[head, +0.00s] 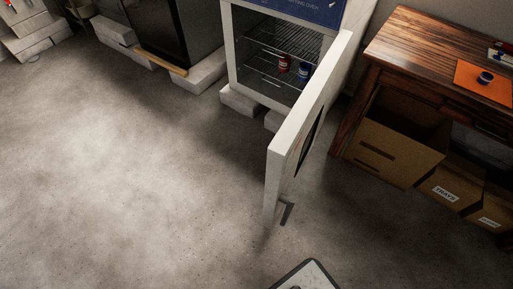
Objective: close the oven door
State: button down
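The drying oven (232,50) stands at the top middle of the head view, with a white frame and a blue panel above its opening. Its white door (300,122) is wide open, swung out toward me from the right side of the opening. A handle (286,211) shows low at the door's free edge. Wire racks (262,61) are inside, with a red container (285,64) and a blue container (304,70) on one of them. My gripper is not in view, so its state is hidden.
A wooden table (420,42) with an orange mat (474,88) stands right of the door. Cardboard boxes (395,150) sit below it, close to the door. A dark cabinet (172,35) on pale blocks is left of the oven. The floor (130,180) in front and left is clear.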

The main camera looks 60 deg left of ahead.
aim_at(290, 150)
jog(key=u, duration=1.65)
jog(key=k, duration=0.5)
jog(key=u, duration=0.55)
jog(key=i, duration=0.4)
jog(key=z, duration=0.35)
